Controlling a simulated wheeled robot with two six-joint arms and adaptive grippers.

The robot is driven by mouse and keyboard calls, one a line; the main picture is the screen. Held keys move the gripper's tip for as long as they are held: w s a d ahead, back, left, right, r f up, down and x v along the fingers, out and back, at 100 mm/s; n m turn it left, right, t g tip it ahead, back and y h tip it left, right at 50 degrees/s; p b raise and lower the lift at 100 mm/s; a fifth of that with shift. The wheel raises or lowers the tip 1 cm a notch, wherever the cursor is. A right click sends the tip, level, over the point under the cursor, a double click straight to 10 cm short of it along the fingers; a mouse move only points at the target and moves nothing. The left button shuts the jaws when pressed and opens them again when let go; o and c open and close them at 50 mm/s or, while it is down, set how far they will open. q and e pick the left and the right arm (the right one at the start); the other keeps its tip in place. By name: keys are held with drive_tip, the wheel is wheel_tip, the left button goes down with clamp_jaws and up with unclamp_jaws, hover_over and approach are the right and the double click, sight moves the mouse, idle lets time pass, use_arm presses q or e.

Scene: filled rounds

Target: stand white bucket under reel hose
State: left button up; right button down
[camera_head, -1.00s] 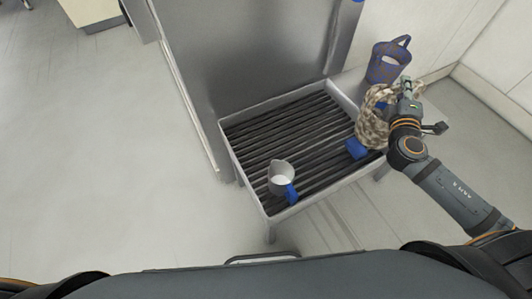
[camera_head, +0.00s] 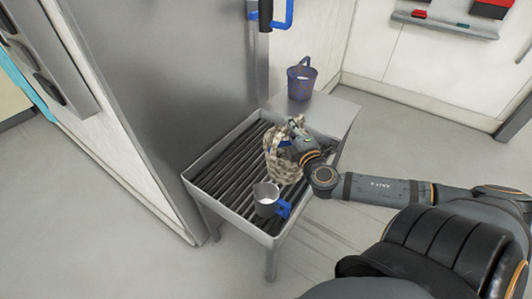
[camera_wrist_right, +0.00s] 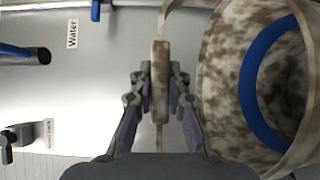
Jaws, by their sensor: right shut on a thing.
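A mottled white and brown bucket (camera_head: 281,168) hangs by its handle from my right gripper (camera_head: 297,128), over the right part of a slatted metal tray (camera_head: 205,192). No plain white bucket shows. In the right wrist view the gripper (camera_wrist_right: 160,85) is shut on the handle's wooden-looking grip (camera_wrist_right: 160,65). The bucket body (camera_wrist_right: 222,95) is to the right, with a blue band inside. I cannot tell if its base touches the slats. A blue fixture (camera_head: 285,14) with a dark part is cut off at the top; I cannot tell if it is the reel hose. My left gripper is out of view.
A grey jug (camera_head: 264,197) with a blue handle stands on the near part of the tray. A dark blue bucket (camera_head: 301,86) stands behind on a side shelf (camera_head: 340,108). The wrist view shows a "Water" label (camera_wrist_right: 72,34) and a pipe end (camera_wrist_right: 40,54).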

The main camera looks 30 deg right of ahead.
sight(270, 134)
use_arm(q)
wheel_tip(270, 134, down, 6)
drive_tip(key=b, duration=0.5)
use_arm(e)
drive_tip(key=w+f, duration=0.2)
drive_tip(key=w, duration=0.1)
drive_tip(key=w+a+f, duration=0.1)
drive_tip(key=w+f, duration=0.1)
drive_tip(key=w, duration=0.1)
drive_tip(key=w+f, duration=0.3)
drive_tip(key=shift+a+f+b, duration=0.1)
drive_tip(key=shift+a+b, duration=0.15)
drive_tip(key=shift+b, duration=0.1)
drive_tip(key=shift+w+f, duration=0.2)
drive_tip(key=f, duration=0.1)
drive_tip(key=f+b, duration=0.1)
drive_tip(key=f, duration=0.1)
drive_tip(key=shift+w+a+f, duration=0.1)
drive_tip(key=shift+w+f, duration=0.1)
drive_tip(key=shift+f, duration=0.1)
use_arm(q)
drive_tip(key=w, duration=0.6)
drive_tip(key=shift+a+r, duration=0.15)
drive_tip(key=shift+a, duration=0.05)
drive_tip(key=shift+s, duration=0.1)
use_arm(e)
drive_tip(key=shift+r, duration=0.1)
